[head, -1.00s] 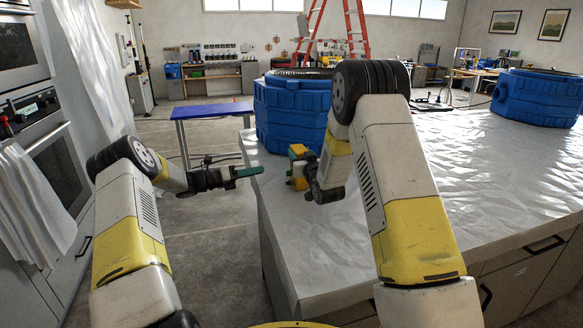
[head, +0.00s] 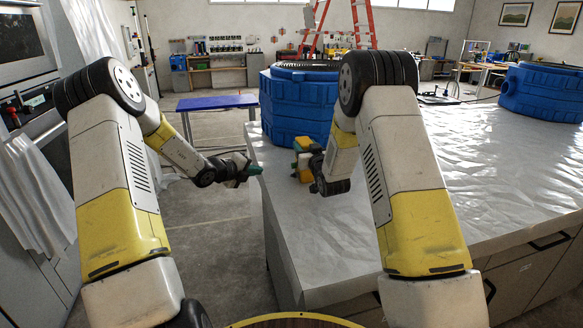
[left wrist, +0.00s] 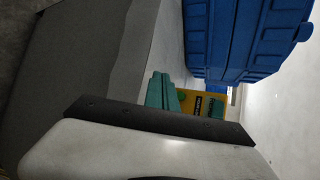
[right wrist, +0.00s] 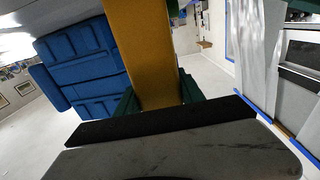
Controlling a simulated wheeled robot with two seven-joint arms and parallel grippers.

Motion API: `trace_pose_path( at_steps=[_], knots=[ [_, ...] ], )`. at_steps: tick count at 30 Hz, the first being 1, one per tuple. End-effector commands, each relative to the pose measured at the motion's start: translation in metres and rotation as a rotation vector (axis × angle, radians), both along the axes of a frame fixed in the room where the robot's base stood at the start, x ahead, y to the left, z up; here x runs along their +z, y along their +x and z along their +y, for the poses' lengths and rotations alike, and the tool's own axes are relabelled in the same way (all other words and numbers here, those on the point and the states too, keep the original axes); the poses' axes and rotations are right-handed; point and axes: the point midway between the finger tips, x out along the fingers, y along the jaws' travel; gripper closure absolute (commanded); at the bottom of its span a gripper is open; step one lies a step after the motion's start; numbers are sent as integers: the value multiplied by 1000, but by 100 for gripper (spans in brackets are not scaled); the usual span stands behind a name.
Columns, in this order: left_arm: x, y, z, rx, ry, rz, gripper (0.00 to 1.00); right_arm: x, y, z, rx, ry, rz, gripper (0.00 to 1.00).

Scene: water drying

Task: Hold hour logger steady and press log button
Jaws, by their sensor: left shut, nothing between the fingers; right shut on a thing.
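The hour logger is a yellow block with green parts; it shows in the head view (head: 303,172), just left of my right gripper. My right gripper (head: 313,165) is shut on it and holds it near the left edge of the sheet-covered counter. In the right wrist view the logger's yellow body (right wrist: 145,50) stands between the green fingers. My left gripper (head: 250,168) is shut and empty, a short way left of the logger. In the left wrist view its green fingertips (left wrist: 161,90) overlap the logger's yellow face (left wrist: 205,104), which has dark labels and a green round button (left wrist: 181,96). I cannot tell whether they touch.
A large blue tank (head: 298,105) stands on the counter (head: 450,180) behind the logger, and another blue tank (head: 540,93) stands at the right. A blue-topped table (head: 215,102) and a red ladder (head: 365,25) are farther back. Floor is open left of the counter.

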Motion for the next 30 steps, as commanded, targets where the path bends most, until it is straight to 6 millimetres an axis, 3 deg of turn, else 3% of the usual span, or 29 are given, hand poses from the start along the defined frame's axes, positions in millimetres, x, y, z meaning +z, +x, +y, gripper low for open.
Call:
trace_pose_path(
  at_steps=[5, 18, 30],
  knots=[
    [0, 3, -11, -3, 0, -1, 100, 1, 0, 0, 0, 1, -2, 100],
    [0, 21, -67, -4, 1, -1, 100, 1, 0, 0, 0, 1, -2, 100],
    [0, 28, -84, -1, 0, -2, 100, 1, 0, 0, 0, 1, -2, 100]
  ],
)
